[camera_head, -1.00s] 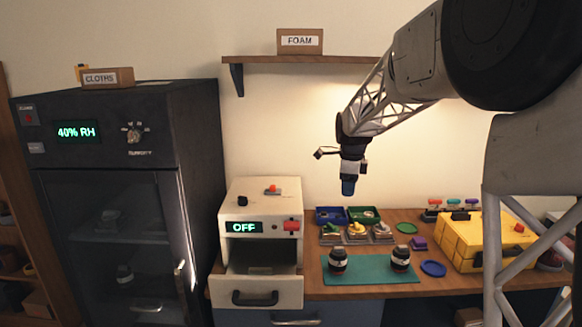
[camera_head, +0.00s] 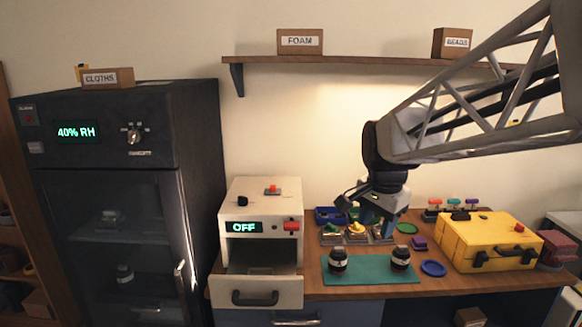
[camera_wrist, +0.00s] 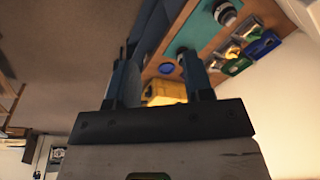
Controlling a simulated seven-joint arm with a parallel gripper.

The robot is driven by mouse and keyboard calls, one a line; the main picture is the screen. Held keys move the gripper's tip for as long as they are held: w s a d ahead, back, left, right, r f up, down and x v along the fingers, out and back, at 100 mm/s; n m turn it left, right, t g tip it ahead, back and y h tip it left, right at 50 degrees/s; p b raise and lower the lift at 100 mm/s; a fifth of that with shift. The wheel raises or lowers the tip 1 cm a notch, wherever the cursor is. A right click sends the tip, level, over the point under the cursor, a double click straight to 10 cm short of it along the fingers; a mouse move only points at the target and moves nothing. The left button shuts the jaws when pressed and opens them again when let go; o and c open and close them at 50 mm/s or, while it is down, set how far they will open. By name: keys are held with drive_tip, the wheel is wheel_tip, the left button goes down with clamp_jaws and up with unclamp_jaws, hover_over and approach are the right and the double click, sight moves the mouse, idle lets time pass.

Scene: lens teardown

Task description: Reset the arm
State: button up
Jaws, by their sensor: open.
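My gripper (camera_head: 366,217) hangs above the back part of the workbench, in front of the trays and small fixtures as the head view sees it. In the wrist view its two fingers (camera_wrist: 158,75) stand wide apart with nothing between them. Two dark jars with pale bands, a left one (camera_head: 338,261) and a right one (camera_head: 400,258), stand upright on the teal mat (camera_head: 370,277). My gripper partly hides the green tray and the fixtures behind it.
A white box-shaped unit reading OFF (camera_head: 262,205) has its drawer (camera_head: 262,290) pulled out. A dark cabinet (camera_head: 120,200) stands at left. A yellow case (camera_head: 490,243) sits at the bench's right. A wall shelf (camera_head: 350,61) holds boxes. A blue disc (camera_head: 433,268) lies beside the mat.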

drive_tip(key=s+f+n, duration=0.3)
drive_tip(key=s+n, duration=0.2)
drive_tip(key=s, duration=0.6)
drive_tip(key=s+f+n, duration=0.4)
drive_tip(key=s+n, duration=0.1)
drive_tip(key=s, duration=0.7)
drive_tip(key=shift+s+d+f+t, duration=0.15)
drive_tip(key=shift+s+t, duration=0.1)
drive_tip(key=shift+t, duration=0.15)
drive_tip(key=shift+c, duration=0.4)
drive_tip(key=shift+w, duration=0.15)
